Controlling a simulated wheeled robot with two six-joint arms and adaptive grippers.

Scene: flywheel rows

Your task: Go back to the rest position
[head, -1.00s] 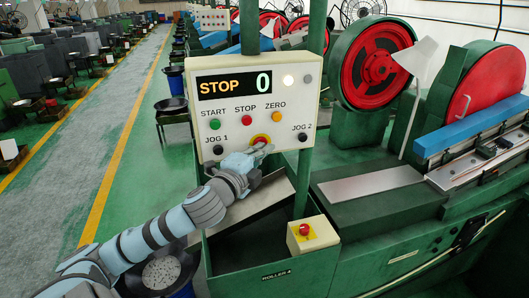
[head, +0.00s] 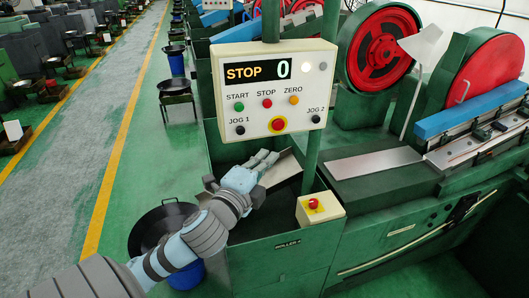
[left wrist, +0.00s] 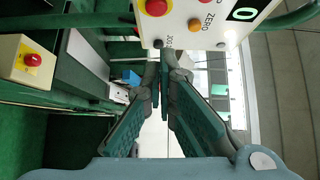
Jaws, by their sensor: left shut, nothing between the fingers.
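My left gripper (head: 266,162) is below the control panel (head: 240,62) in the head view, over the green bin and its metal chute. It is shut and empty, apart from the panel's buttons. In the left wrist view its fingers (left wrist: 162,75) come together at the middle, with the panel (left wrist: 190,20) beyond them at the top. The panel display reads STOP and 0, and one white lamp beside it is lit. The red button on a yellow ring (head: 278,124) is fully visible. My right gripper is not in view.
A yellow box with a red button (head: 314,204) sits on the green bin's (head: 285,255) right edge. Green machines with red wheels (head: 376,50) stand at the right. A black pan (head: 150,225) on a blue drum is beside my left arm. The green aisle floor (head: 140,120) is clear.

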